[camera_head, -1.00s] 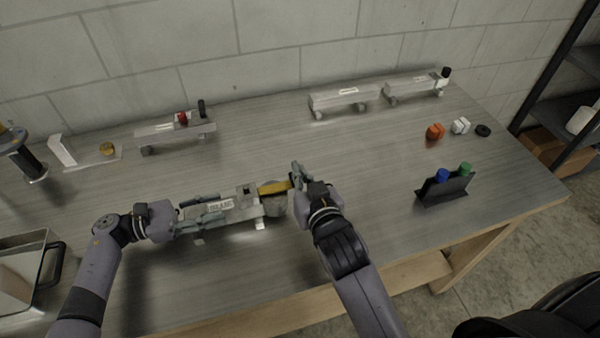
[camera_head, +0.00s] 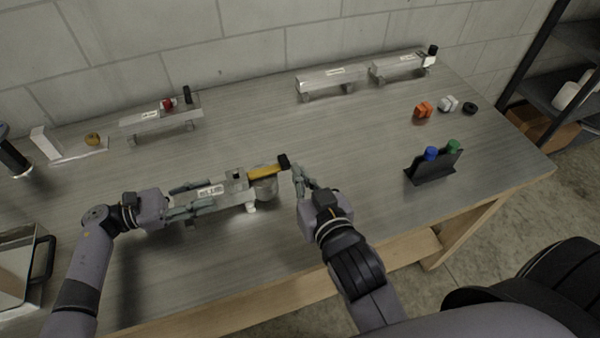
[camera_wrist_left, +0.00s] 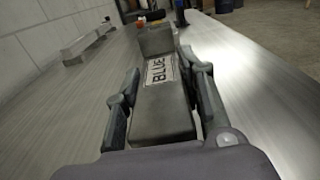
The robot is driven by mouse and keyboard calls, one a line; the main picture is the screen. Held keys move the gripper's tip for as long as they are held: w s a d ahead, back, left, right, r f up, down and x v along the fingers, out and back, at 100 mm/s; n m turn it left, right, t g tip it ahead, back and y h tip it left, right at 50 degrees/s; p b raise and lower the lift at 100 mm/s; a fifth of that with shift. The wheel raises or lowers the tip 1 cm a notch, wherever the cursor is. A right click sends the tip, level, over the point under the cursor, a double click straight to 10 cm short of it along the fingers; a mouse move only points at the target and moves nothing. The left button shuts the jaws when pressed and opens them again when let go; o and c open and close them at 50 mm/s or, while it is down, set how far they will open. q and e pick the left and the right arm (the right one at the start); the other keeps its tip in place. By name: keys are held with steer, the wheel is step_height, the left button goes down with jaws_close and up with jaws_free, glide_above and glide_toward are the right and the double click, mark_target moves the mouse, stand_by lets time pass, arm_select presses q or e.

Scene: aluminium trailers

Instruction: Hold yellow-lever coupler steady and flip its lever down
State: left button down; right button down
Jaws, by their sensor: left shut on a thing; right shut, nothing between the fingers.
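The coupler (camera_head: 211,190) is a grey metal bar with a white label, lying in the front left middle of the table. Its yellow lever (camera_head: 265,172) with a black tip (camera_head: 284,161) points right, lying low over the rounded grey end (camera_head: 266,187). My left gripper (camera_head: 199,197) is shut on the bar, one finger along each side. In the left wrist view the bar (camera_wrist_left: 161,112) sits between the fingers, and its label reads "BLUE"; the lever is not clear there. My right gripper (camera_head: 299,173) is shut and empty, just right of the black tip, seemingly apart from it.
Other trailer bars stand behind: one with red and black knobs (camera_head: 161,116) at left, two (camera_head: 331,79) (camera_head: 396,68) at the back. A black holder (camera_head: 433,167) with blue and green caps stands right. A tray (camera_head: 22,268) is front left. The table centre is clear.

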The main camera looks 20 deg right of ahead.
arm_select(q)
steer(key=c, duration=1)
jaws_free()
steer(key=shift+o, duration=0.2)
